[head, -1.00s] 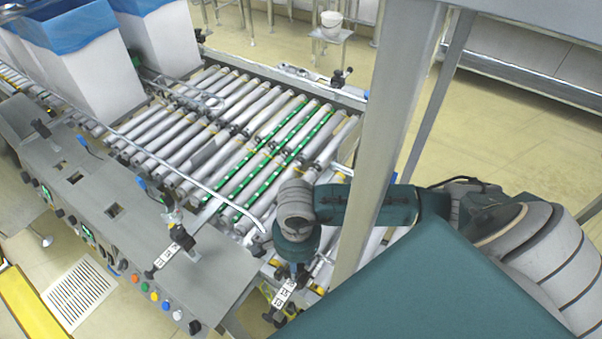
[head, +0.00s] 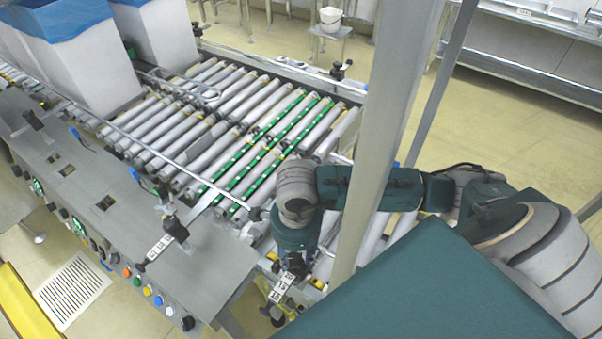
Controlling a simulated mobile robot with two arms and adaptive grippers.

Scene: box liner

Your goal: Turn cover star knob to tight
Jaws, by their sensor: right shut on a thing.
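My right gripper (head: 291,264) points down at the near right corner of the roller table, at the upper end of a short scale bar (head: 280,288) with black markings. It is shut on the cover star knob, which my wrist and fingers mostly hide. I cannot read the knob's turn angle. A second black knob (head: 277,315) sits at the bar's lower end, clear of the fingers. My left gripper is not in view.
A similar scale bar (head: 158,248) with black knobs stands on the grey control panel (head: 100,205) to the left. A grey post (head: 385,130) rises close to my right forearm. Blue-lined white boxes (head: 75,65) stand at the back left of the rollers (head: 225,140).

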